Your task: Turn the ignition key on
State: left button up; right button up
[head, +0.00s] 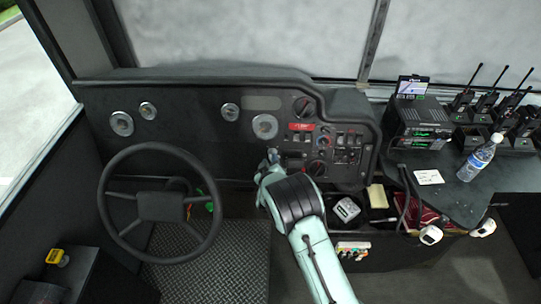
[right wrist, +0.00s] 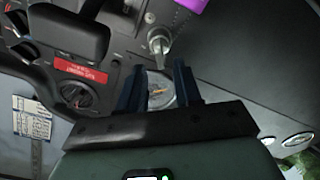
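A small metal stem with a round base (right wrist: 158,42) sticks out of the dashboard in the right wrist view; it looks like the ignition key or its lock, but I cannot tell its turned position. A purple piece (right wrist: 190,4) shows beside it at the top edge. My right gripper (right wrist: 158,66) is open, its two dark blue fingers apart with nothing clearly held between them. The stem lies just past the fingertips. In the head view my right gripper (head: 271,160) is at the dashboard below a round gauge (head: 265,126), and hides the key area. My left gripper is not in view.
The steering wheel (head: 160,205) stands left of my right arm. A switch panel with a red label (head: 300,127) and knobs is close on the right. Farther right, a side counter carries a radio unit (head: 422,125), handheld radios and a water bottle (head: 480,158).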

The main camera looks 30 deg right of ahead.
jog(key=shift+x, duration=2.6)
jog(key=shift+a, duration=0.15)
grip_shut()
